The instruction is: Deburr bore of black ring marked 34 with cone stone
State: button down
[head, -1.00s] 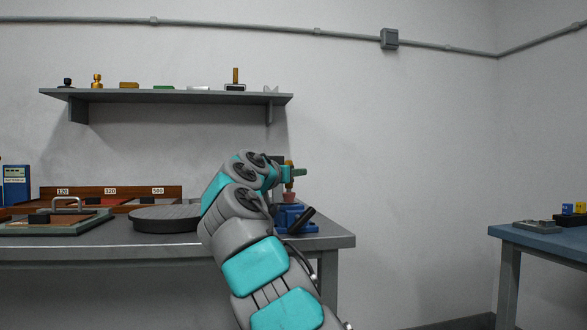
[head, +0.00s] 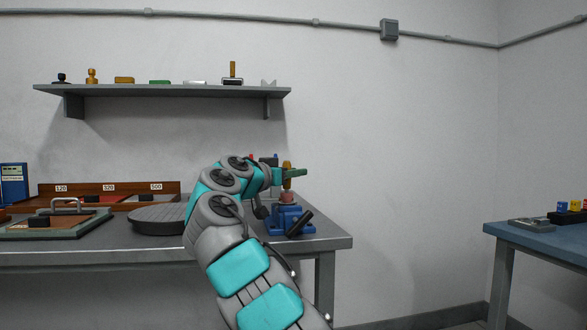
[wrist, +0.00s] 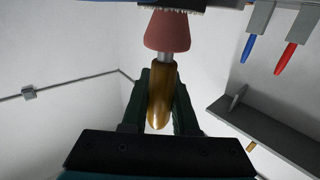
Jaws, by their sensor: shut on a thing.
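My gripper (wrist: 158,100) is shut on the amber wooden handle (wrist: 160,92) of the cone stone. The pinkish-red cone (wrist: 168,32) sits on a short metal shank beyond the fingers. In the head view the tool stands upright, handle (head: 287,168) up and cone (head: 287,197) down, right over the blue vise (head: 288,221). In the wrist view the cone's far end meets a dark, rough edge at the top of the picture. I cannot tell whether that edge is the ring or a vise jaw. The number 34 is not readable anywhere.
A dark round plate (head: 160,220) and a framed tray (head: 50,226) lie left on the grey bench (head: 130,248). A wall shelf (head: 160,90) holds small items. A blue and a red handled tool (wrist: 284,58) hang near the tool in the wrist view. A blue table (head: 540,240) stands right.

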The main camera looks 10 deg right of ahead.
jog(key=shift+s+d+m+g+h+p, duration=0.15)
jog(key=shift+m+g+h+p, duration=0.65)
jog(key=shift+p, duration=1.35)
jog(key=shift+s+d+m+g+h+p, duration=0.1)
jog(key=shift+m+g+h+p, duration=0.65)
jog(key=shift+p, duration=1.4)
jog(key=shift+w+f+n+t+y+b, duration=0.1)
jog(key=shift+f+n+t+y+b, duration=0.35)
jog(key=shift+b, duration=1.35)
jog(key=shift+w+a+r+n+t+y+b, duration=0.15)
jog(key=shift+n+t+y+b, duration=0.5)
jog(key=shift+b, duration=1.05)
jog(key=shift+w+a+r+n+t+y+b, duration=0.1)
jog(key=shift+n+t+y+b, duration=0.5)
jog(key=shift+b, duration=1.05)
jog(key=shift+w+a+n+t+y+b, duration=0.1)
jog(key=shift+a+n+t+y+b, duration=0.1)
jog(key=shift+n+t+y+b, duration=1.05)
jog(key=shift+w+a+n+t+y+b, duration=0.2)
jog(key=shift+y+b, duration=0.5)
jog(key=shift+b, duration=1.25)
jog(key=shift+r+n+t+y+b, duration=0.15)
jog(key=shift+n+t+y+b, duration=0.15)
jog(key=shift+n+y, duration=0.1)
jog(key=shift+r+h+p, duration=0.15)
jog(key=shift+h+p, duration=0.15)
jog(key=shift+p, duration=0.15)
jog(key=shift+s+d+m+g+h+p, duration=0.15)
jog(key=shift+m+g+h+p, duration=0.45)
jog(key=shift+m+h+p, duration=0.2)
